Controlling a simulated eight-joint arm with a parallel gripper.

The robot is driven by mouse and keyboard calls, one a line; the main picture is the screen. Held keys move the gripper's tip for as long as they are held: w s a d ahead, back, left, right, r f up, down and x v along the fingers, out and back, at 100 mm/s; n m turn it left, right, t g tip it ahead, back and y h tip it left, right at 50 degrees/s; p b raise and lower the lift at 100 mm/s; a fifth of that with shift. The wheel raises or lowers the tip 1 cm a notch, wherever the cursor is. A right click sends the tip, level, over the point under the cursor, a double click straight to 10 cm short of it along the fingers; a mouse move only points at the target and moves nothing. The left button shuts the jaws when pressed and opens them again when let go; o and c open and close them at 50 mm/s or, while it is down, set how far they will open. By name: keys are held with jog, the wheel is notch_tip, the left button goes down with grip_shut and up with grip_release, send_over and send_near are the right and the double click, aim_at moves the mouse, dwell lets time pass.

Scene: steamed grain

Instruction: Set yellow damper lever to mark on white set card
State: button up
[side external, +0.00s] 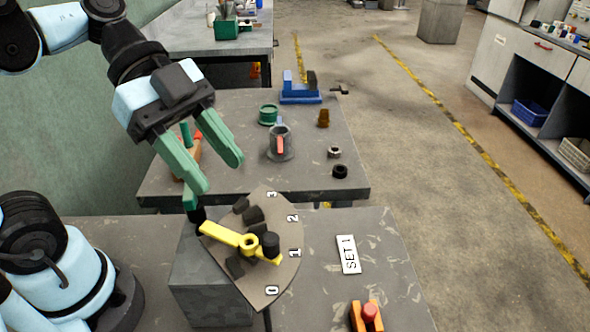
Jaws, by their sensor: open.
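The yellow damper lever (222,234) lies across a brown fan-shaped dial plate (277,214) marked 0, 1, 2 and 3. Its narrow right end points between 0 and 1, seemingly nearer 1. A black knob (270,243) stands close to that end. The white set card (348,254) reads "SET 1" and lies flat on the bench right of the dial. My gripper (214,179) has green fingers spread apart with nothing between them. It is above and behind the lever's left end; its lower fingertip appears close to a black piece there, and I cannot tell whether they touch.
The dial sits on a grey block (210,290) on the near bench (385,235). An orange holder with a red-topped piece (368,314) is at the front right.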

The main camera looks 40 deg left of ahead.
jog(key=shift+o, duration=0.2)
jog(key=g+y, duration=0.1)
jog(key=y, duration=0.8)
send_near(270, 237)
notch_tip(270, 237, down, 9)
jog(key=shift+w, duration=0.1)
dwell(0.4)
grip_shut()
dwell(0.4)
